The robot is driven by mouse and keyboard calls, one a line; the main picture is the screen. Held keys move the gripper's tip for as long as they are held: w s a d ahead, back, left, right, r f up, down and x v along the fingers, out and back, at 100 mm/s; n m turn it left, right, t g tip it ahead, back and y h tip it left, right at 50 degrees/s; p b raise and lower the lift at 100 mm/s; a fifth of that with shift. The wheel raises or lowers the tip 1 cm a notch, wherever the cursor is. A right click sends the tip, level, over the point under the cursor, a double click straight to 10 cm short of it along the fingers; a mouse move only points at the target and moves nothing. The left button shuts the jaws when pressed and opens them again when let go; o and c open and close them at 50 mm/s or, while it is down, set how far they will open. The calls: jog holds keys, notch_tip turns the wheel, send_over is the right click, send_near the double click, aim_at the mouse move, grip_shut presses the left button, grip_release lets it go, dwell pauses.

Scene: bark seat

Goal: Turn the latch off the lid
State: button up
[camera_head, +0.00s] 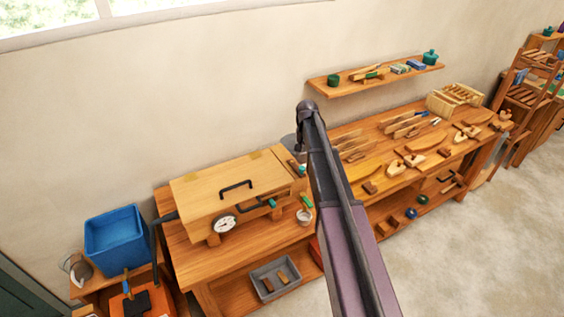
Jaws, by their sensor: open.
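A long wooden box lies on the bench at the left, and its flat wooden lid (225,182) is down. A black handle (236,186) stands on the lid. A dark latch bar (254,207) with a teal end runs along the upper front of the box, near the lid's front edge. Whether it overlaps the lid is too small to tell. My arm rises from the bottom of the picture to a dark joint just right of the box. My gripper does not show; the arm hides the area behind it.
A round gauge (224,225) is on the box front. A small white cup (304,216) stands on the bench to the box's right. The right bench (395,135) is crowded with wooden tools. A shelf (380,80) hangs above it. A blue bin (115,240) stands at the left.

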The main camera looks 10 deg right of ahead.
jog(key=shift+r+p, duration=0.5)
jog(key=shift+r, duration=0.3)
jog(key=shift+w, duration=0.15)
dwell(0.5)
